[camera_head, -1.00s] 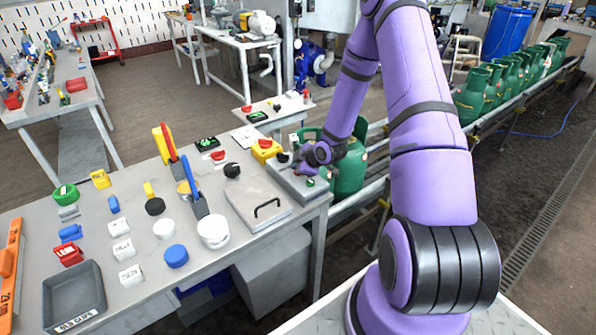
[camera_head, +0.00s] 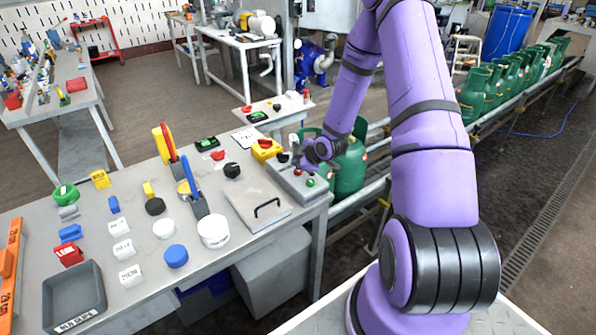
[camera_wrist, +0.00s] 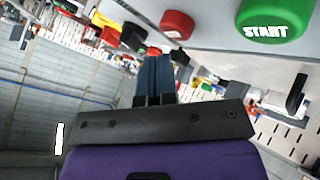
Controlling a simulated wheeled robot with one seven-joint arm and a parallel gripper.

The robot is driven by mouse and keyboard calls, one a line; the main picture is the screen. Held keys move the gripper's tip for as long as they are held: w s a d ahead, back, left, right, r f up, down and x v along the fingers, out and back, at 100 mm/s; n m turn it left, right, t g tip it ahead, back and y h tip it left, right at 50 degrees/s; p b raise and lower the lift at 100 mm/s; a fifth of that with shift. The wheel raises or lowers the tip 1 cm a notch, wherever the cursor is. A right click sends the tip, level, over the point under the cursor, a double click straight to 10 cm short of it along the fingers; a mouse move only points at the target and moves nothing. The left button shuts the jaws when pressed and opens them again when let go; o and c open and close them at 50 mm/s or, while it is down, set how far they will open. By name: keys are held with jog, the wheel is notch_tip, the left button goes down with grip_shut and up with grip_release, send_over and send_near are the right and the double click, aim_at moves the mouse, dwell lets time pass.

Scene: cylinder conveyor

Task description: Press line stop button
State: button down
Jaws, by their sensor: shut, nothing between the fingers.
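A grey control box (camera_head: 284,180) sits at the right end of the workbench. On it are a red button (camera_head: 297,172), a green button (camera_head: 310,182) and a black knob (camera_head: 283,157). In the wrist view the green button (camera_wrist: 275,20) reads START; the red button (camera_wrist: 177,24) beside it shows no readable label, and the black knob (camera_wrist: 133,37) lies further left. My gripper (camera_head: 303,165) is just above the box near the red button. Its shut, empty fingers (camera_wrist: 155,72) appear below the red button in the wrist view, apparently apart from it.
A yellow box with a red button (camera_head: 266,150) stands just left of the control box. A grey plate with a black handle (camera_head: 262,207) lies in front. Green gas cylinders (camera_head: 348,170) stand on the conveyor (camera_head: 370,203) right of the bench. Several caps and tools cover the bench's left part.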

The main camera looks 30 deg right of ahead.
jog(key=shift+r, duration=2.5)
jog(key=shift+r, duration=0.2)
jog(key=s+a+r+m+g+h, duration=0.1)
jog(key=s+a+r+m, duration=0.15)
jog(key=r, duration=0.55)
jog(key=s+a+r+m+g+h, duration=0.15)
jog(key=s+r, duration=0.25)
jog(key=r, duration=0.4)
jog(key=s+a+r+m+h, duration=0.2)
jog(key=s+r, duration=0.2)
jog(key=r, duration=0.5)
jog(key=s+a+r+m, duration=0.2)
jog(key=s+a+r, duration=0.1)
jog(key=s, duration=0.5)
jog(key=s+a+r+m+g+y, duration=0.1)
jog(key=s+a+r+m, duration=0.1)
jog(key=s, duration=0.5)
jog(key=s+a+r+m+y, duration=0.1)
jog(key=s+a+r, duration=0.3)
jog(key=s, duration=0.4)
jog(key=shift+s+r+m, duration=0.3)
jog(key=shift+r+m, duration=0.1)
jog(key=shift+r, duration=0.15)
